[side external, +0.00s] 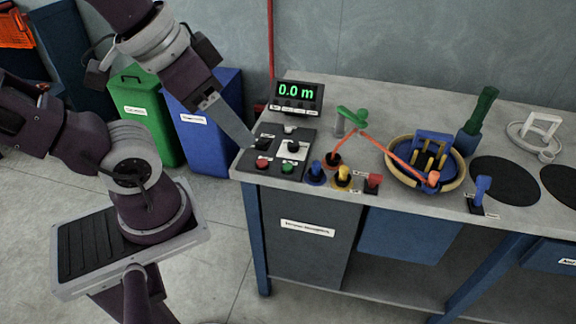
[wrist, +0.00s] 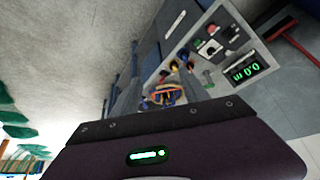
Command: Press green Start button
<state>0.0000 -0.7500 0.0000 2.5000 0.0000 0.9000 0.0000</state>
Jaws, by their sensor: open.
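The control panel (side external: 277,152) lies on the left end of the workbench. The green button (side external: 287,168) is at its front right, and a red button (side external: 262,163) is at its front left. My gripper (side external: 250,143) points down at the left edge of the panel, with its tips close to a black switch; I cannot tell whether they touch. It is open and holds nothing visible. The tips are left of and behind the green button.
A display reading 0.0 m (side external: 297,96) stands behind the panel. Coloured knobs (side external: 343,177), a green-handled lever (side external: 352,118) and a round basket (side external: 425,160) with orange cord are to the right. Green (side external: 145,118) and blue (side external: 205,130) bins stand left of the bench.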

